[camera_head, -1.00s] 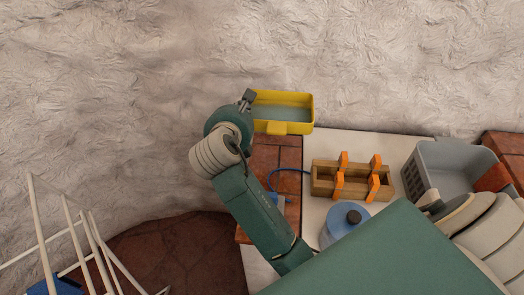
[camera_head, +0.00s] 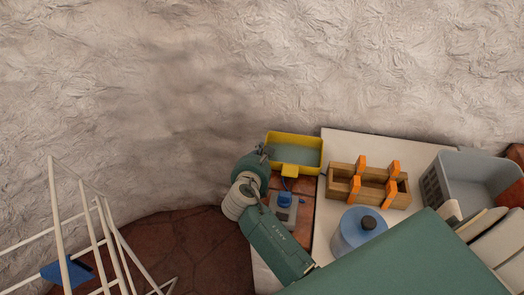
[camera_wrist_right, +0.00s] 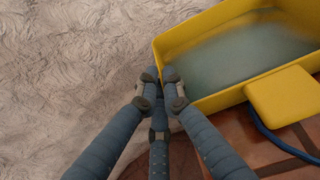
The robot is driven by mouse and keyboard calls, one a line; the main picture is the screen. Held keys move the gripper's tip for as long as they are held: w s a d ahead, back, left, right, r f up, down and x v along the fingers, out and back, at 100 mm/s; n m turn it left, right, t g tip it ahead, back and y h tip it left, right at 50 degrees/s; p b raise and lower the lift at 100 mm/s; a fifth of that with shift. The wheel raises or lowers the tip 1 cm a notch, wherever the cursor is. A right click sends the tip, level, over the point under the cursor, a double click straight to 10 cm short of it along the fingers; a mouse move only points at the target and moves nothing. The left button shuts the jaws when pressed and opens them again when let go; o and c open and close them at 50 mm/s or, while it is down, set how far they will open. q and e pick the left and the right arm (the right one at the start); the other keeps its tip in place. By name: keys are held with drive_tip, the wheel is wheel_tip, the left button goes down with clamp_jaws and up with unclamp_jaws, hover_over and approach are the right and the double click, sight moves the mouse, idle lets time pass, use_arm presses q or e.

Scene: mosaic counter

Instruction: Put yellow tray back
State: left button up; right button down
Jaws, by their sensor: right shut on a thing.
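The yellow tray (camera_head: 299,137) has a grey-blue inside and a yellow tab on its front side. It is over or on the red tiles at the back left of the counter, near the wall. Whether it touches the tiles is unclear. My right gripper (camera_head: 266,152) is at the tray's left end in the head view. In the right wrist view the fingers (camera_wrist_right: 160,84) are closed at the corner of the tray (camera_wrist_right: 284,95), shut on its edge. The fingertips are partly hidden there. My left gripper is not in view.
A grey block with a blue knob (camera_head: 285,199) and a blue cable are just in front of the tray. A wooden box with orange clips (camera_head: 345,175), a blue-lidded jar (camera_head: 350,232) and a grey basket (camera_head: 462,180) stand to the right. A white rack (camera_head: 85,235) is at lower left.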

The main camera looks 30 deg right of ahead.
idle(0.3)
drive_tip(key=c, duration=2.4)
unclamp_jaws()
drive_tip(key=shift+f, duration=0.2)
drive_tip(key=o, duration=0.5)
drive_tip(key=shift+r, duration=0.15)
drive_tip(key=p+v, duration=0.8)
drive_tip(key=v, duration=0.4)
drive_tip(key=shift+a, duration=0.1)
